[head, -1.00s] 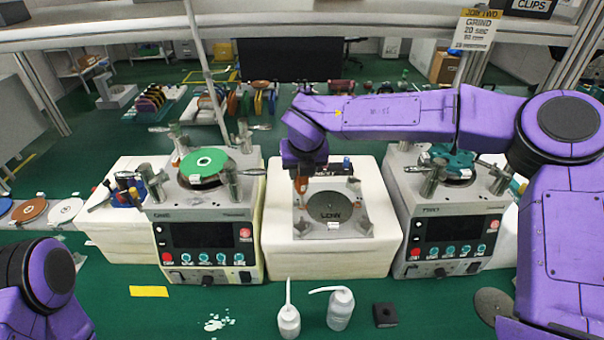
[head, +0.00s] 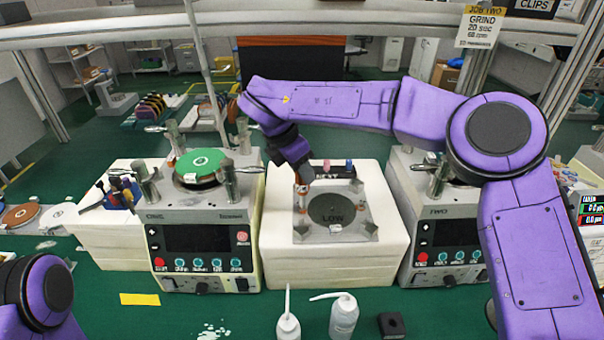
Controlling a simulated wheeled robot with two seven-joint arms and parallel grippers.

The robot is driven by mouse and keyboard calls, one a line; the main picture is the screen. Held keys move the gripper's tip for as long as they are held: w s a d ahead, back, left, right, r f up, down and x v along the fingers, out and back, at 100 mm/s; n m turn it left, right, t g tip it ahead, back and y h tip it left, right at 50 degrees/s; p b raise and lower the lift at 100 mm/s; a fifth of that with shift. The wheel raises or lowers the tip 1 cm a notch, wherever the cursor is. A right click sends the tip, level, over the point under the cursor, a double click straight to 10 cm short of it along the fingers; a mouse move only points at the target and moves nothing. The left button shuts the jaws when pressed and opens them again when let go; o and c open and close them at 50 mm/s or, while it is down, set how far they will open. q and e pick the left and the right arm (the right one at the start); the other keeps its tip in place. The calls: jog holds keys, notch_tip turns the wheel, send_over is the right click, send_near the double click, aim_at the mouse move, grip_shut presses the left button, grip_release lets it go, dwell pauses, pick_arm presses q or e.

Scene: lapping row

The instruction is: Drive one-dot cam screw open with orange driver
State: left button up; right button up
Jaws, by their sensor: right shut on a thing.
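My right gripper (head: 302,176) reaches down over the back left corner of a grey metal plate. It is shut on a slim orange thing (head: 302,187), which looks like the orange driver, pointing down at the plate. The plate (head: 350,232) carries a dark round disc marked LOW (head: 333,209) and lies on a white block (head: 335,265). Small fittings sit at the plate's corners. Their dot marks are too small to read, and I cannot tell whether the driver's tip touches a screw. My left gripper is out of view; only part of that arm shows.
Machine ONE (head: 208,238), with a green disc (head: 199,161) on top, stands left of the block. Machine TWO (head: 447,236) stands right, partly behind my right arm. Two white bottles (head: 343,316) and a dark square block (head: 391,325) stand in front. A tool holder (head: 124,192) is at left.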

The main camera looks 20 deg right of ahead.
jog(key=shift+w+m+g, duration=0.1)
jog(key=shift+m+g, duration=0.3)
jog(key=shift+m, duration=0.6)
jog(key=shift+r, duration=0.2)
jog(key=shift+r+p, duration=1.55)
jog(key=shift+r, duration=0.55)
